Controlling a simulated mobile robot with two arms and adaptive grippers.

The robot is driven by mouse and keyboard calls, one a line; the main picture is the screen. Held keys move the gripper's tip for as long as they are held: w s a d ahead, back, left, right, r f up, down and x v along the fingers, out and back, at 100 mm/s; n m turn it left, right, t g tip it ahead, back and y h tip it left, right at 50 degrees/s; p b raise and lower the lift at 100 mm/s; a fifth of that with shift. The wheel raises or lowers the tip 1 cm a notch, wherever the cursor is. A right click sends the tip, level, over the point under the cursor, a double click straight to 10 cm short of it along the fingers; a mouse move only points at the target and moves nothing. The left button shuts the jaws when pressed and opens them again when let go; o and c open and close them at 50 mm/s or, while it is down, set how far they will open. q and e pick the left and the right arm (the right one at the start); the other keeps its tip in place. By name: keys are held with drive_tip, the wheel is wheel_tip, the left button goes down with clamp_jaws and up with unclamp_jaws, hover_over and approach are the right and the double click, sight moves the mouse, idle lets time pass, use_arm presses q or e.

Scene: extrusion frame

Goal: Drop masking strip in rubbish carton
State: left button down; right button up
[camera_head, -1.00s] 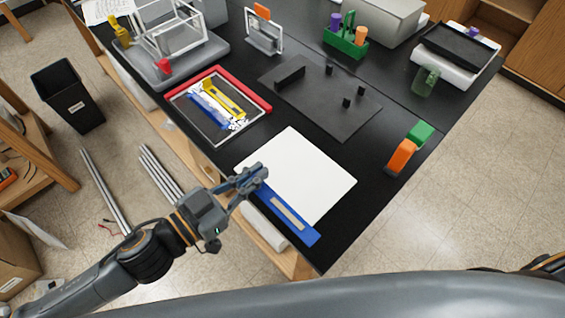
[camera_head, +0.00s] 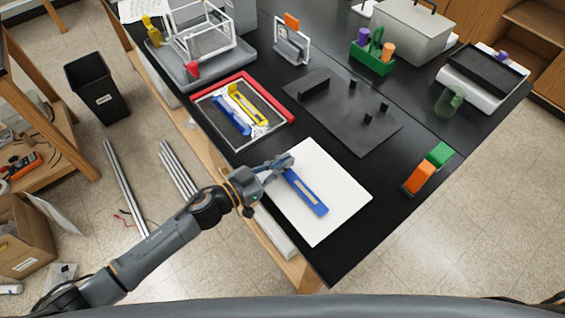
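A flat blue strip with a beige bar on its face (camera_head: 310,196), which I take for the masking strip, is over the white panel (camera_head: 338,216), slanting down to the right. My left gripper (camera_head: 283,165) is shut on its upper left end, and the fingertips partly hide that end. I cannot tell how high the strip is above the panel. A brown cardboard box (camera_head: 30,232) stands open on the floor at far left, and a black bin with a small white label (camera_head: 98,90) stands behind it. Which is the rubbish carton is unclear. My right gripper is not in view.
A red-edged tray (camera_head: 284,110) with blue, white and yellow pieces lies behind the panel. A black plate (camera_head: 350,135) with small upright blocks is farther back. Orange (camera_head: 415,180) and green blocks stand right. Metal bars (camera_head: 123,185) lie on the floor between table and box.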

use_arm(q)
drive_tip(key=shift+f, duration=0.3)
drive_tip(key=shift+f, duration=0.15)
drive_tip(key=c, duration=1.5)
unclamp_jaws()
